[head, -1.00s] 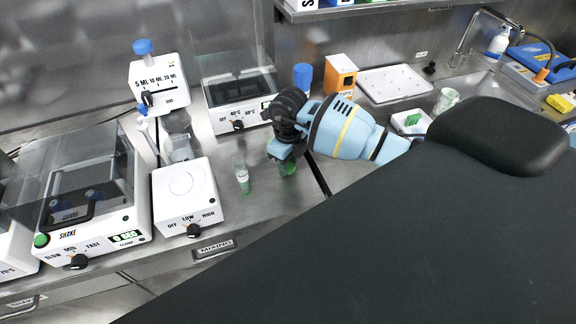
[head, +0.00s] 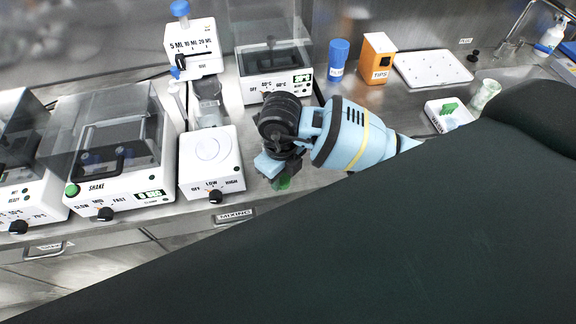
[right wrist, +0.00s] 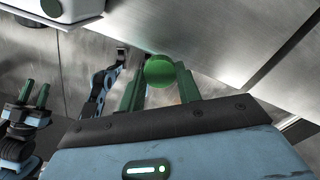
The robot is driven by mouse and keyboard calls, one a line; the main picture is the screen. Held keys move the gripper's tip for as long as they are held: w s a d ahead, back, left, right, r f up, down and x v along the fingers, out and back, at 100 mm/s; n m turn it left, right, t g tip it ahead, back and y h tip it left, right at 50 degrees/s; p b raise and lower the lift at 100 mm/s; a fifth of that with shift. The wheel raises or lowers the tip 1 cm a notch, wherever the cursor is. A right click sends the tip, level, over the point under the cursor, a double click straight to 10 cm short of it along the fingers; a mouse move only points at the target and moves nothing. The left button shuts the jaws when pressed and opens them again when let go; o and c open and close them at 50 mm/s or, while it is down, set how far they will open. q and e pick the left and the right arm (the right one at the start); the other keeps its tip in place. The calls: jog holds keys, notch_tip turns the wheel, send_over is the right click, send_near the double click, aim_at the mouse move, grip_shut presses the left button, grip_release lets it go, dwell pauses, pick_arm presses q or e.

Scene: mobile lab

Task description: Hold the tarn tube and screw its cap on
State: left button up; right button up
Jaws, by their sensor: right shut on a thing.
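My right gripper (head: 280,172) is low over the bench, just right of the mixer, in the head view. It is shut on a green round cap (right wrist: 160,70), which shows between the green fingers in the right wrist view. A bit of green (head: 283,184) shows under the gripper in the head view; I cannot tell whether it is cap or fingertip. I cannot make out the tube now; the gripper may hide it. My left gripper (right wrist: 35,95) shows at the left of the right wrist view, with its fingers apart and empty. It is not in the head view.
The white mixer (head: 211,165) is close to the left of the gripper. The shaker (head: 120,150) stands further left and a heater (head: 272,75) behind. A blue-capped container (head: 338,60), an orange tips box (head: 376,58) and a white tray (head: 450,115) are to the right.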

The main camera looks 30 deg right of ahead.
dwell(0.4)
jog(key=n, duration=0.1)
jog(key=r+n, duration=0.1)
jog(key=n, duration=0.1)
jog(key=shift+d+r, duration=0.15)
jog(key=shift+d, duration=0.1)
jog(key=s+d+r+n, duration=0.1)
jog(key=r+n, duration=0.4)
jog(key=n, duration=0.9)
jog(key=s+d+r+n, duration=0.1)
jog(key=d+r+n, duration=0.2)
jog(key=n, duration=1.1)
notch_tip(320, 180, up, 2)
jog(key=shift+d+r+n, duration=0.15)
jog(key=shift+d+n, duration=0.15)
